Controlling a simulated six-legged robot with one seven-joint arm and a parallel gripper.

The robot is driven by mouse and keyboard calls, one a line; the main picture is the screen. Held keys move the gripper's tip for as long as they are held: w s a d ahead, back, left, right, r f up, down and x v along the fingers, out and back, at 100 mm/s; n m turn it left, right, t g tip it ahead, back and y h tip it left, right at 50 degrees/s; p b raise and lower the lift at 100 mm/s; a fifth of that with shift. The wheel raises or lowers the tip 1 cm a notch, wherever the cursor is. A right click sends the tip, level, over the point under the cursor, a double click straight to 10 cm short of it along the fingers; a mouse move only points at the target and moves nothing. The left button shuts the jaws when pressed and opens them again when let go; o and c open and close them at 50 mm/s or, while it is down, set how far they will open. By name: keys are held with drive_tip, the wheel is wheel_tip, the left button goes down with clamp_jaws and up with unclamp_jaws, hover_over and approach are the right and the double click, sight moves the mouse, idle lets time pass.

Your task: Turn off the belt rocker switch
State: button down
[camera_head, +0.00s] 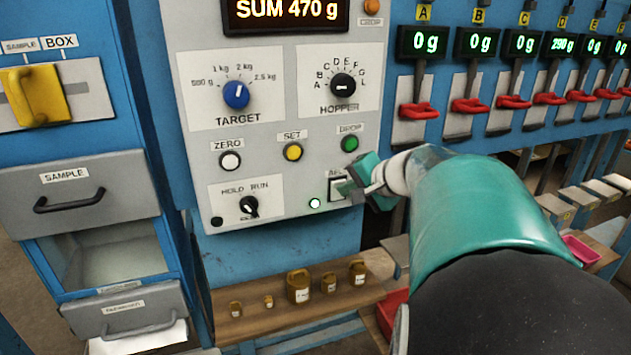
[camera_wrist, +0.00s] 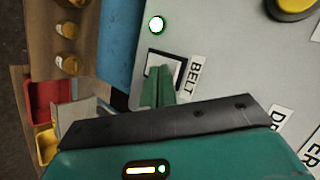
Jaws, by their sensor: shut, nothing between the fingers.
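The belt rocker switch (camera_head: 338,188) is a white rocker in a dark frame at the lower right of the grey control panel (camera_head: 275,205). It also shows in the wrist view (camera_wrist: 164,68), beside the label "BELT". A green lamp (camera_head: 314,203) next to it is lit, and it also glows in the wrist view (camera_wrist: 156,25). My gripper (camera_head: 352,190) is shut and empty, with its green fingertips (camera_wrist: 158,76) at the switch and covering part of it. I cannot tell whether the tips touch the rocker, or which way it is tilted.
The panel also carries the zero (camera_head: 230,161), set (camera_head: 293,152) and drop (camera_head: 350,144) buttons and the hold/run knob (camera_head: 249,207). A wooden shelf (camera_head: 250,322) with several brass weights lies below. Red hopper levers (camera_head: 418,111) line the right side.

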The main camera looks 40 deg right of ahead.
drive_tip(key=shift+w+d, duration=0.1)
drive_tip(key=shift+w, duration=0.05)
idle(0.5)
drive_tip(key=shift+s+a+f, duration=0.1)
drive_tip(key=shift+s+a, duration=0.15)
drive_tip(key=shift+s, duration=0.45)
drive_tip(key=s, duration=0.1)
drive_tip(key=s+a, duration=0.1)
drive_tip(key=s, duration=0.2)
drive_tip(key=shift+s+a+f, duration=0.2)
drive_tip(key=shift+s+f, duration=0.1)
drive_tip(key=shift+s, duration=0.1)
